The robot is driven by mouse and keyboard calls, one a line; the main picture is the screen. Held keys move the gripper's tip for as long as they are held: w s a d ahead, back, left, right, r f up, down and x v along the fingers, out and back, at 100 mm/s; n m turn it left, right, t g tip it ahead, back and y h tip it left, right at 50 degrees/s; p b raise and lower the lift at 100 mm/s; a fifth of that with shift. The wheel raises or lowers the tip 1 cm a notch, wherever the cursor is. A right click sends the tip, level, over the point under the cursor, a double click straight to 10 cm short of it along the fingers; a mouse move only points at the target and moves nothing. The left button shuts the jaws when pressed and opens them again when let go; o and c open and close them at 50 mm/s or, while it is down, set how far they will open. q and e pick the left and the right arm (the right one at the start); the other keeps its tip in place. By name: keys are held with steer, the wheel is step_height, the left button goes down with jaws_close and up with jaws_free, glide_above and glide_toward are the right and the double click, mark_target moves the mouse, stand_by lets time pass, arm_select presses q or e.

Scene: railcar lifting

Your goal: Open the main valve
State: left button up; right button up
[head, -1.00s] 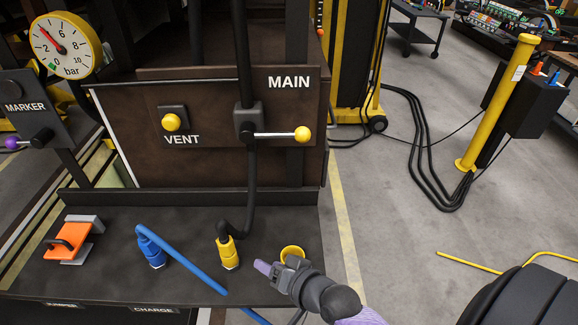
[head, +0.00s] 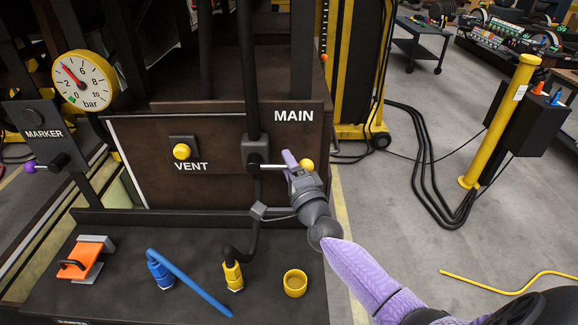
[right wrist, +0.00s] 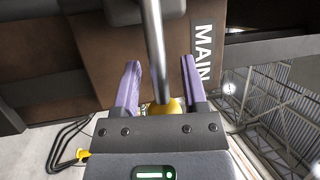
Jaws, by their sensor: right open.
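The main valve (head: 255,150) is a dark block on the brown panel beside the MAIN label. Its lever (head: 274,166) is a silver rod pointing right, level, with a yellow knob (head: 307,165) at its end. My right gripper (head: 289,167) is at the lever, near the knob. In the right wrist view, the lever (right wrist: 154,45) runs between the two purple fingers of my open gripper (right wrist: 160,66), with gaps on both sides. The knob (right wrist: 165,107) is partly hidden behind the gripper body. My left gripper is not in view.
The VENT knob (head: 181,151) is left of the valve. A black hose drops from the valve to a yellow fitting (head: 233,276) on the bench. A yellow ring (head: 295,283), a blue lever (head: 195,287) and an orange block (head: 82,262) are there too.

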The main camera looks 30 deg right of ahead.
jaws_close()
stand_by(1.4)
